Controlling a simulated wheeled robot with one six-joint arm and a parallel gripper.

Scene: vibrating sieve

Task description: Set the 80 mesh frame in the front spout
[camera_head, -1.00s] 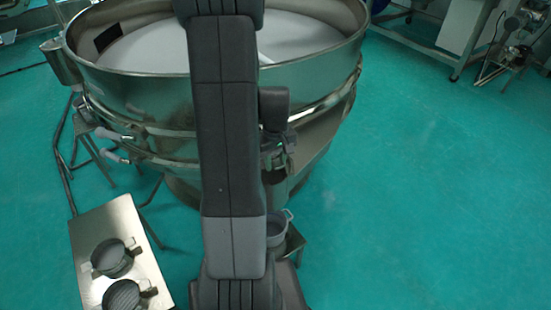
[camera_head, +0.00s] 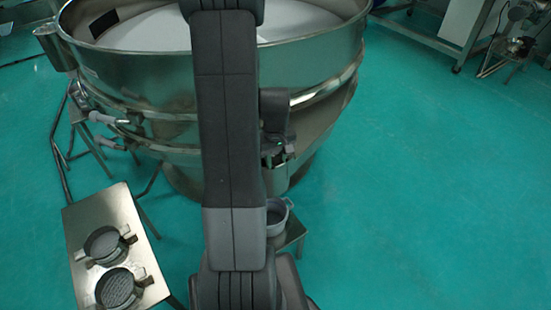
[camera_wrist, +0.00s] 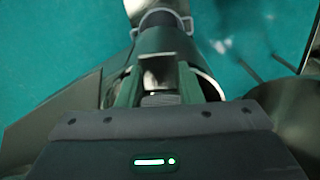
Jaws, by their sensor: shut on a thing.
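My gripper (camera_wrist: 157,76) has dark green fingers shut on a small metal tab (camera_wrist: 157,62) in the wrist view. The tab sits in front of a dark round part with a pale rim (camera_wrist: 165,22); I cannot tell whether this is the mesh frame, the spout or both. No mesh number is readable. Two other round mesh frames with side tabs, an upper one (camera_head: 103,244) and a lower one (camera_head: 121,289), lie on a steel stand (camera_head: 85,220).
A grey pot (camera_head: 276,218) stands on a low stool (camera_head: 295,233) below the sieve, partly behind my arm. A small stool and pipes stand at the sieve's left. Green floor is clear at the right. A bench frame (camera_head: 425,40) is at the back right.

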